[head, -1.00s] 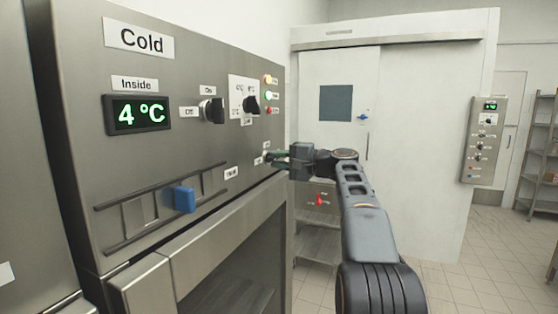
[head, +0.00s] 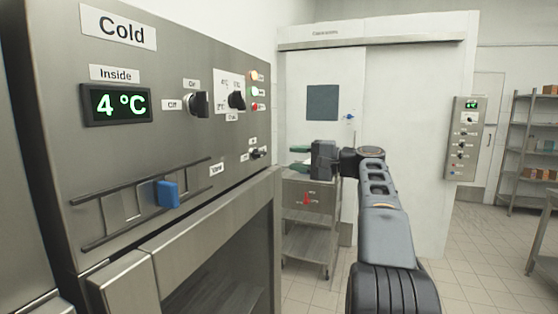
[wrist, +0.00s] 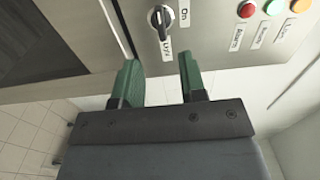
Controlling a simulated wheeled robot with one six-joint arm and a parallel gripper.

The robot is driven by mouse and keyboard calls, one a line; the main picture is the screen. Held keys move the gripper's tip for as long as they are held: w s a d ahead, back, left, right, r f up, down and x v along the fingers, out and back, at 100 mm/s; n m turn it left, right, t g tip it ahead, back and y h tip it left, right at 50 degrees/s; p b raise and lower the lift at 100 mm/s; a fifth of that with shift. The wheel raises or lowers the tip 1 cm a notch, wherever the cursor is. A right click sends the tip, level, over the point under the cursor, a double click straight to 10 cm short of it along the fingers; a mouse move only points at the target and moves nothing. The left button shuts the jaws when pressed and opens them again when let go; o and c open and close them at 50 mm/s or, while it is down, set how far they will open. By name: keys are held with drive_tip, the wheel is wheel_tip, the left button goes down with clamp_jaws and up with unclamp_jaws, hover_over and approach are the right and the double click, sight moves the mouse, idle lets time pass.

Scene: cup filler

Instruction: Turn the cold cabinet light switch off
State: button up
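The cold cabinet panel (head: 150,60) fills the left of the head view. Its small dark rotary switch (head: 257,153) sits low near the panel's right edge, with small labels beside it. In the wrist view the switch (wrist: 160,18) is at top centre, with an "On" label (wrist: 184,12) to its right and another label below it. Its exact setting is hard to tell. My gripper (head: 298,158) is open and empty, to the right of the switch and clear of the panel. In the wrist view its green fingers (wrist: 159,62) are spread below the switch.
Above the switch are yellow, green and red lamps (head: 255,91), a temperature dial (head: 236,99) and an on/off knob (head: 198,103). A blue slider handle (head: 167,194) juts out lower left. A steel cart (head: 308,240) stands behind my gripper.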

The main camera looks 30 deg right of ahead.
drive_tip(key=shift+v, duration=2.25)
